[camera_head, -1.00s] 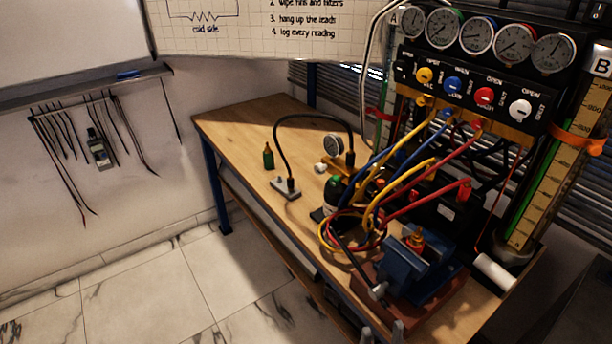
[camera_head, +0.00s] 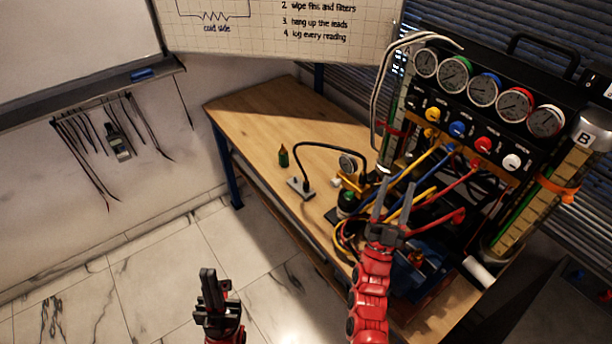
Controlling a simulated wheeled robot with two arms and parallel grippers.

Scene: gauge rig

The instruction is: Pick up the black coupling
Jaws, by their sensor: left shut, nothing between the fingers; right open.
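I cannot pick out the black coupling with certainty; the hoses and fittings on the bench are crowded and partly covered by my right arm. My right gripper (camera_head: 395,204) is open, its two grey fingers pointing up the picture, in front of the yellow, blue and red hoses (camera_head: 398,183). No object shows clearly between its fingers. My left gripper (camera_head: 208,285) is shut and empty, over the tiled floor to the left of the bench, apart from everything.
The wooden bench (camera_head: 262,112) has free room at its far left. A blue vise (camera_head: 433,275) and the gauge panel (camera_head: 470,137) crowd the right.

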